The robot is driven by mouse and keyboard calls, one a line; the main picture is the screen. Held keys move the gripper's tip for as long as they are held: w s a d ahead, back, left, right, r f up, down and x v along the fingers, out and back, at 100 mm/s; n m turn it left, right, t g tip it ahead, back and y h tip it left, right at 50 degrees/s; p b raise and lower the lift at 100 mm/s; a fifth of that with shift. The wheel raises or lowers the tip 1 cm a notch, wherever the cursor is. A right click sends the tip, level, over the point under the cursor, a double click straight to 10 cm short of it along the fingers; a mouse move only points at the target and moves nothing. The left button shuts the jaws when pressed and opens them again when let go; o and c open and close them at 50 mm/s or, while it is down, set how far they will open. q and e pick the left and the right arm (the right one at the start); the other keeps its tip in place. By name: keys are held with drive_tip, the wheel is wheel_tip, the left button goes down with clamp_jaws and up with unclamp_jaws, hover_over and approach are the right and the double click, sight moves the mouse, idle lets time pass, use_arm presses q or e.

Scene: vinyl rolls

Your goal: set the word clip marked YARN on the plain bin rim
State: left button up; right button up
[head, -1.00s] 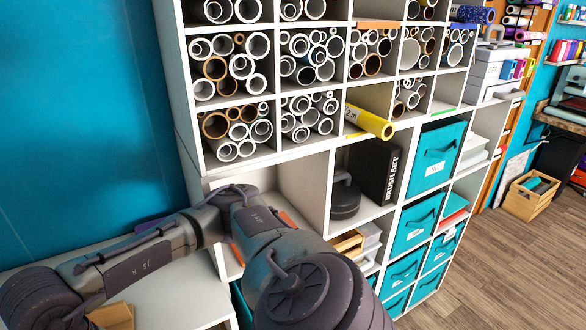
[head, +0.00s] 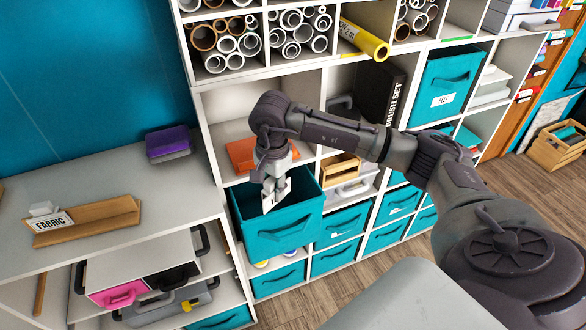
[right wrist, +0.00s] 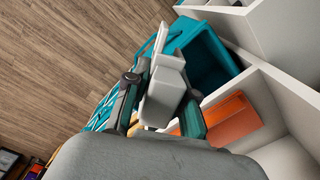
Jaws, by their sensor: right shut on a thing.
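My right gripper (head: 273,178) is shut on a white clip (head: 270,198), which hangs below the fingers. No word on it can be read from here. In the head view the clip is over the opening of a pulled-out teal bin (head: 282,238), whose visible front has no label. I cannot tell whether the clip touches the rim. In the right wrist view the gripper (right wrist: 160,115) holds the white clip (right wrist: 166,80) beside the teal bin (right wrist: 200,48). My left gripper is not in view.
A wooden holder (head: 95,222) with a clip marked FABRIC (head: 50,220) stands on the left counter, near a purple box (head: 168,144). An orange item (head: 242,154) lies in the cubby behind the bin. A yellow roll (head: 365,40) sticks out above. More teal bins (head: 336,228) sit alongside.

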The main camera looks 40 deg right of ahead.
drive_tip(key=w+d+m, duration=0.1)
drive_tip(key=m, duration=0.1)
drive_tip(key=w+d+f+m, duration=0.1)
drive_tip(key=d+m, duration=0.1)
drive_tip(key=w+d+f+m, duration=0.1)
drive_tip(key=shift+d+m, duration=0.4)
drive_tip(key=shift+f+b, duration=2.5)
drive_tip(key=shift+f, duration=0.55)
drive_tip(key=shift+f+b, duration=0.35)
drive_tip(key=shift+b, duration=0.1)
drive_tip(key=shift+f, duration=0.1)
